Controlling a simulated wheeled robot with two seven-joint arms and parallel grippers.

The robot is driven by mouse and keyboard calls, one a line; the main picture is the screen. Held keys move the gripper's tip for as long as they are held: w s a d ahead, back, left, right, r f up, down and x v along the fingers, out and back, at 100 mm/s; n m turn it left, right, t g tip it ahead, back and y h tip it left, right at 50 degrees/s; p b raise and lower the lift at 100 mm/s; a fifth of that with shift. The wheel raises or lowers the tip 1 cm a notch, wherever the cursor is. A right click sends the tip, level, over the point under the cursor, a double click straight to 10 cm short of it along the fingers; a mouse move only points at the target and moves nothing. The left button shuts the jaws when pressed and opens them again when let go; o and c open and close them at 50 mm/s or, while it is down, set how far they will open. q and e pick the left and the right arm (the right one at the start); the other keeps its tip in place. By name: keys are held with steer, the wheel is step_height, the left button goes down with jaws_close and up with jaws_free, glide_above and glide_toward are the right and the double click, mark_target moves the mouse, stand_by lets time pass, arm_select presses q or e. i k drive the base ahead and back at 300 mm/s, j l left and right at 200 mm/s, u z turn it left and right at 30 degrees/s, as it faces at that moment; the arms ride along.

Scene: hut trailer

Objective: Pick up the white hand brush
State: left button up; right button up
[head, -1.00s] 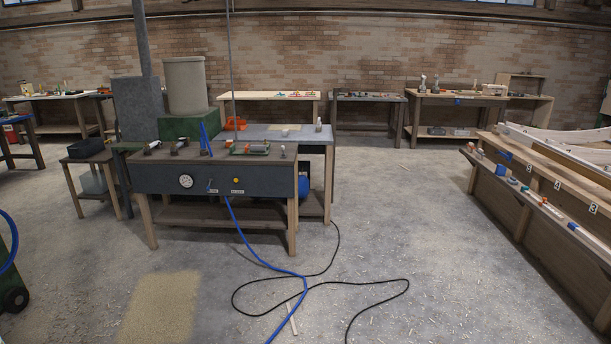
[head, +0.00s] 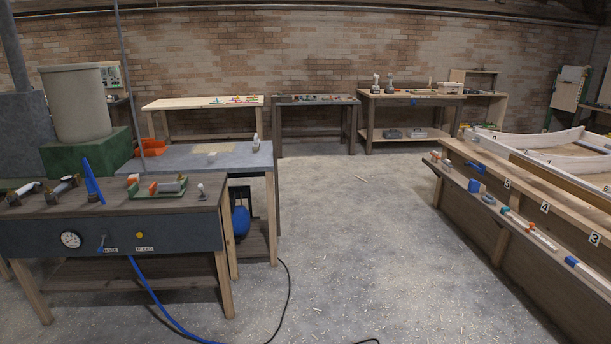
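I cannot make out for sure which thing is the white hand brush. A small white upright object (head: 256,143) stands near the right edge of the grey-topped table (head: 190,162); it is too small to identify. A white-handled tool (head: 24,190) lies at the left end of the dark bench (head: 150,233), and I cannot tell what it is. Neither of my grippers shows in the head view.
Work tables (head: 316,101) line the brick wall. A blue hose (head: 150,290) and a black cable (head: 286,300) lie on the floor near the dark bench. The middle floor is open.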

mark_target(256, 144)
steer(key=i, duration=1.95)
